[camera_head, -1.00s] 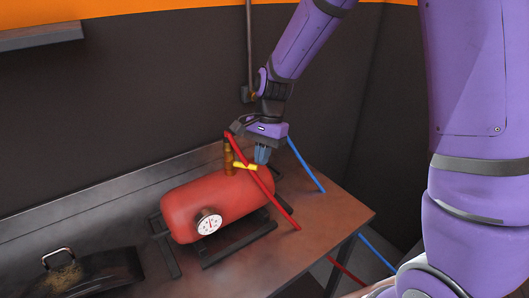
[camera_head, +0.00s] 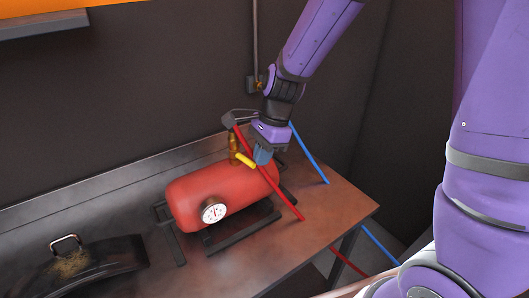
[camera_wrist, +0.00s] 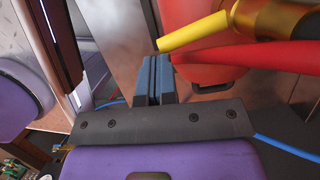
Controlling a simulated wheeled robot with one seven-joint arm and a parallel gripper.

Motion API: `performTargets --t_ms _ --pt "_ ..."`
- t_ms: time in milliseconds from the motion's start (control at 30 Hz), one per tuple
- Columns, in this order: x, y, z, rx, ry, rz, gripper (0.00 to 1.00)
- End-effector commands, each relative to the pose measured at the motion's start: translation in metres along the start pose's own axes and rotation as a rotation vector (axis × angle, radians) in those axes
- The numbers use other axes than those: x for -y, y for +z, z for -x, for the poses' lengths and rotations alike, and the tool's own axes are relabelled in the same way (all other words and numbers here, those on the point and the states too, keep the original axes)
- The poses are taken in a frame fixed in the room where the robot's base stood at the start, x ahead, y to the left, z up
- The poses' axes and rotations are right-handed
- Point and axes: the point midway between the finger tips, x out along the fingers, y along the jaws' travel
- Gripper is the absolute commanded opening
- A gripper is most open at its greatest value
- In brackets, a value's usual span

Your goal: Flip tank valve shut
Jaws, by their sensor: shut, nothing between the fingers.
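A red hose (camera_head: 270,175) runs from the valve down across the bench, close by my gripper. A blue hose (camera_head: 309,155) hangs behind it. A dark lidded container (camera_head: 85,275) stands at the left. The bench's right end (camera_head: 335,205) is mostly clear.

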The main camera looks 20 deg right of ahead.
Motion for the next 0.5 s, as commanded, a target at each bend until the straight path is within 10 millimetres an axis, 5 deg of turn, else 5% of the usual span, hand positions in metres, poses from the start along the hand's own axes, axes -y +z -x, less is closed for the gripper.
performTargets --t_ms 500 --pt "-0.0057 0.0114 -0.0035 0.000 -0.013 -0.043 0.00"
